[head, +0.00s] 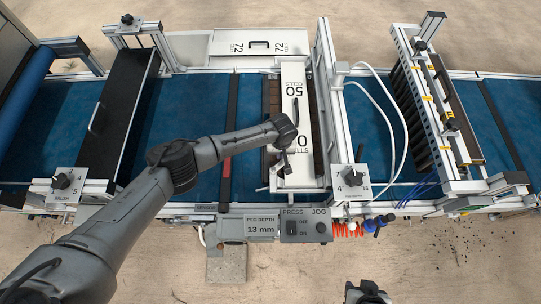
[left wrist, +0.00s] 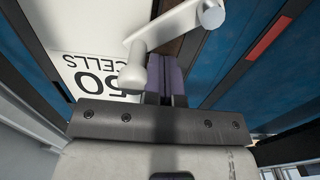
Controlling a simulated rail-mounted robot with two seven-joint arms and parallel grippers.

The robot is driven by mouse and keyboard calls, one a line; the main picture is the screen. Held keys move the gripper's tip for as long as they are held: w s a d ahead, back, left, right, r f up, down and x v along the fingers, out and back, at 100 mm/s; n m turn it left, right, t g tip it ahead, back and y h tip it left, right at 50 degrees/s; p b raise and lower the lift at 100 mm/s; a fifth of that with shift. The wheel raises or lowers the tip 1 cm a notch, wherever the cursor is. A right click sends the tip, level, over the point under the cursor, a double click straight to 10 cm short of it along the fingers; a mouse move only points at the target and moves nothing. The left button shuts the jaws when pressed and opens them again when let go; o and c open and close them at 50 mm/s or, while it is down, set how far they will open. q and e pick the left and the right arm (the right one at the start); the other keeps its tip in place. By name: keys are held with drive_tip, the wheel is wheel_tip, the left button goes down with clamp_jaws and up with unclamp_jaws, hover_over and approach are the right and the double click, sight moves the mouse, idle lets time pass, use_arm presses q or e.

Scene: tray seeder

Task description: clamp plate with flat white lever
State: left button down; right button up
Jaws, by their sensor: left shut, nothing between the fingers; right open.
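The white plate marked 50 CELLS (head: 292,78) lies across the blue conveyor near the middle of the head view. It also shows at the upper left of the left wrist view (left wrist: 85,72). The flat white lever (left wrist: 160,27) crosses the top of the left wrist view, with a rounded knob end hanging down beside my fingers. My left gripper (head: 284,158) is over the near part of the plate. Its fingers (left wrist: 166,70) are shut and empty, close by the lever; I cannot tell whether they touch. My right gripper (head: 367,290) is open at the bottom edge, mostly out of frame.
A 72 CELLS plate (head: 258,43) lies behind the conveyor. In front stand the peg depth display (head: 260,228) and the PRESS/JOG panel (head: 306,227). A knob post (head: 350,181) and white hoses are right of the plate. A blue air nozzle (head: 376,225) lies on the front rail.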

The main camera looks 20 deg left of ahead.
use_arm(q)
drive_tip(key=shift+d, duration=0.4)
drive_tip(key=shift+s+d, duration=0.1)
drive_tip(key=shift+d, duration=0.05)
drive_tip(key=shift+s+d+p, duration=0.2)
drive_tip(key=shift+d+p, duration=0.2)
drive_tip(key=shift+d, duration=0.2)
idle(0.4)
drive_tip(key=shift+r+p, duration=0.45)
wheel_tip(320, 180, up, 7)
drive_tip(key=p, duration=0.7)
drive_tip(key=shift+f, duration=0.2)
